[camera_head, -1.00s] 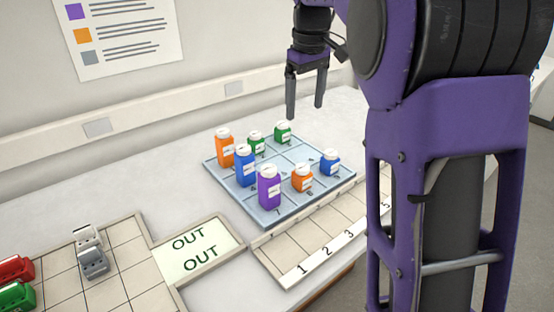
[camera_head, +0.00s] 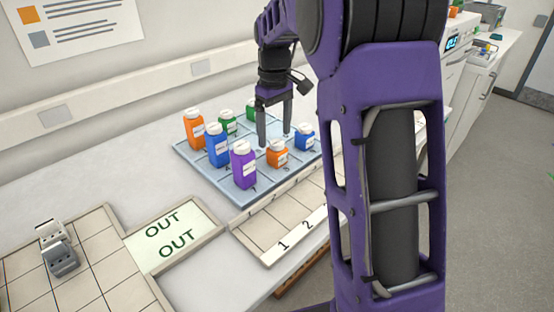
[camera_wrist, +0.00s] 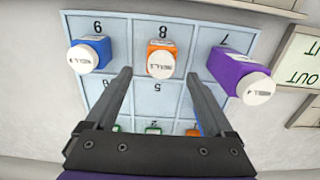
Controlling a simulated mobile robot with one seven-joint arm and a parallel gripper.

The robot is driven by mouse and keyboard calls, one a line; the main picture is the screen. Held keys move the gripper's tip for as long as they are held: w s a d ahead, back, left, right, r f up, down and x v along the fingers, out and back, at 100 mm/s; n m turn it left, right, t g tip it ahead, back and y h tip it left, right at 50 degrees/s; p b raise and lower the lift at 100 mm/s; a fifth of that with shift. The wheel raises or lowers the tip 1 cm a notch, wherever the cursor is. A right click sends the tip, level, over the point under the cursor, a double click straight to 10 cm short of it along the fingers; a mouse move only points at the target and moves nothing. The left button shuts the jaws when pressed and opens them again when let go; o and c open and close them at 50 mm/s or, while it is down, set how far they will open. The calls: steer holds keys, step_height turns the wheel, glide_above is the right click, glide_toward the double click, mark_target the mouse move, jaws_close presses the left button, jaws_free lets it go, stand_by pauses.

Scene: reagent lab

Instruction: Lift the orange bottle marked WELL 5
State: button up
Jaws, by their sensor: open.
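A small orange bottle (camera_head: 277,155) with a white cap stands upright on the blue numbered tray (camera_head: 215,187), at the front between a purple and a blue bottle. In the wrist view this orange bottle (camera_wrist: 161,49) stands in cell 8. Its label is too small to read surely. A taller orange bottle (camera_head: 194,132) stands at the tray's back left. My gripper (camera_head: 275,139) is open and empty, low over the tray, just behind the small orange bottle. In the wrist view its fingertips (camera_wrist: 159,75) lie either side of the lower edge of the bottle's cap, with bare cell 5 below.
Close neighbours are the purple bottle (camera_head: 243,166) and the small blue bottle (camera_head: 305,138). A taller blue bottle (camera_head: 217,146) and green bottles (camera_head: 228,123) stand behind. A numbered rack (camera_head: 262,236) and an OUT tray (camera_head: 218,233) lie in front. The wall is behind.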

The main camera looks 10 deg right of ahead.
mark_target(275, 141)
steer(key=f, duration=0.2)
steer(key=f+b, duration=0.1)
steer(key=f, duration=0.2)
steer(key=shift+s+f, duration=0.2)
steer(key=shift+f, duration=0.1)
